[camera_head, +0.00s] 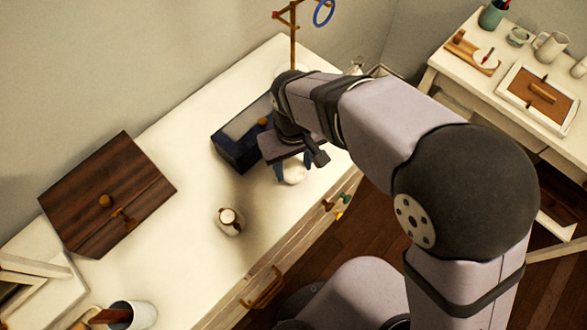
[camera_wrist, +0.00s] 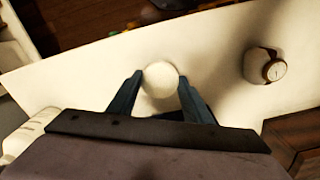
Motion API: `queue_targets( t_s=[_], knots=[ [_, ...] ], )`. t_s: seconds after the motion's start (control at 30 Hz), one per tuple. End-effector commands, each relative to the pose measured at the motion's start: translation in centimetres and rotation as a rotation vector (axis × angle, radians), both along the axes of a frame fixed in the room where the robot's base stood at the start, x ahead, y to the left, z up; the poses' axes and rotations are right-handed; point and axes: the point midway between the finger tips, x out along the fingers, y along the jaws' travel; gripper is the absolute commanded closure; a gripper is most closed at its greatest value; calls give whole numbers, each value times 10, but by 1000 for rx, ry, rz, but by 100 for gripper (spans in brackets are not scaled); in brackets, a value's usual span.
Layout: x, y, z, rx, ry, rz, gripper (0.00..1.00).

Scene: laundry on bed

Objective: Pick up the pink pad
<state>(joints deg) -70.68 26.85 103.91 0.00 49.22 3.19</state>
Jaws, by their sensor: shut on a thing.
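My gripper (camera_head: 293,172) is low over the white dresser top, near its front edge. In the wrist view its two blue fingers (camera_wrist: 160,76) sit on either side of a pale, cream-white round object (camera_wrist: 159,80) and are shut on it. The same round object shows under the gripper in the head view (camera_head: 294,175). It looks cream rather than pink, and I see no clearly pink pad in either view. Whether it touches the dresser top is hard to tell.
A small watch on a pale stand (camera_head: 229,222) and a brown wooden box (camera_head: 105,200) are further left. A white cup (camera_head: 140,316) is at the bottom left. The dresser top (camera_head: 185,180) between them is clear.

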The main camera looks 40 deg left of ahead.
Motion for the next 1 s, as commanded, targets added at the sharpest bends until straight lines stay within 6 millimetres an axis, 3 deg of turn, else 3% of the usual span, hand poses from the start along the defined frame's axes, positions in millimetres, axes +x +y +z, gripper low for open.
queue_targets(
  t_s=[0.2,0.4,0.8,0.83,0.9,1.0],
  knots=[
    [1,2,38,6,-2,0,79],
    [0,1,62,3,-1,0,79],
    [0,0,72,0,0,0,79],
    [0,0,72,0,0,0,57],
    [0,0,71,0,0,0,73],
    [0,0,71,0,0,0,73]
  ],
)
